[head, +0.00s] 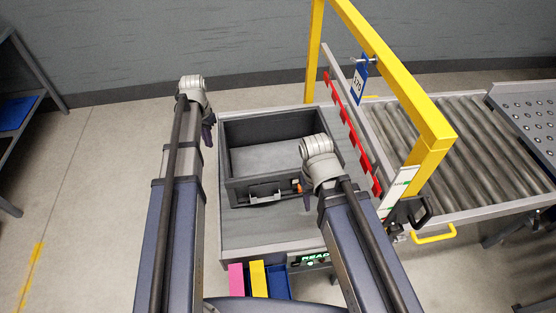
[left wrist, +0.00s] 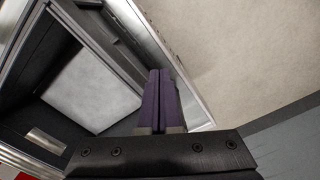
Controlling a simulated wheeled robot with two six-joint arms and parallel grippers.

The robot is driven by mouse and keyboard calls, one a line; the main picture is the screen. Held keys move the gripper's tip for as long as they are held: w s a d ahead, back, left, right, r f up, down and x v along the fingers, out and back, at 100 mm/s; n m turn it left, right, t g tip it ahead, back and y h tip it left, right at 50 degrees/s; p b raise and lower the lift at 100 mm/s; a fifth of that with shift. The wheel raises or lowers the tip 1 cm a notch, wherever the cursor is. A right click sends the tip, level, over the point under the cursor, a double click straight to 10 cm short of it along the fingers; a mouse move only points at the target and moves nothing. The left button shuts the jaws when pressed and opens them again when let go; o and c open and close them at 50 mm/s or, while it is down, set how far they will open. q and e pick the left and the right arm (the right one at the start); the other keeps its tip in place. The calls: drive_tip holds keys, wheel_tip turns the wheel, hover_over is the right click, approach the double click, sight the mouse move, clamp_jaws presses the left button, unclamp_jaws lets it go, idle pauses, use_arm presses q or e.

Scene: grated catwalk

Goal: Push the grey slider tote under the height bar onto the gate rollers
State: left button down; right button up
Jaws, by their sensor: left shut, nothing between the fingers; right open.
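The grey slider tote (head: 225,158) sits upright on a grey table (head: 240,232), left of the yellow height bar (head: 392,68). It is open-topped and looks empty. The gate rollers (head: 440,150) lie beyond the bar to the right. My left gripper (head: 209,138) is shut and empty, pointing down by the tote's left side; touching cannot be told. In the left wrist view its purple fingers (left wrist: 160,100) are together beside the tote (left wrist: 105,50). My right gripper (head: 307,203) is open near the tote's front right corner; its wrist hides part of the tote.
A rail with red flaps (head: 350,112) runs between the tote and the bar. A blue tag (head: 360,84) hangs from the bar. Pink and yellow pieces (head: 257,278) and a blue bin (head: 279,283) are at the table's front. A yellow handle (head: 433,236) is at right.

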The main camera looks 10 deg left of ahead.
use_arm(q)
wheel_tip(320, 180, down, 5)
drive_tip(key=b, duration=0.4)
drive_tip(key=shift+r, duration=0.2)
drive_tip(key=w+d, duration=0.3)
drive_tip(key=d, duration=0.9)
drive_tip(key=w+d, duration=0.3)
drive_tip(key=d, duration=0.9)
drive_tip(key=shift+w, duration=0.15)
idle(1.9)
wheel_tip(320, 180, up, 8)
drive_tip(key=p, duration=0.8)
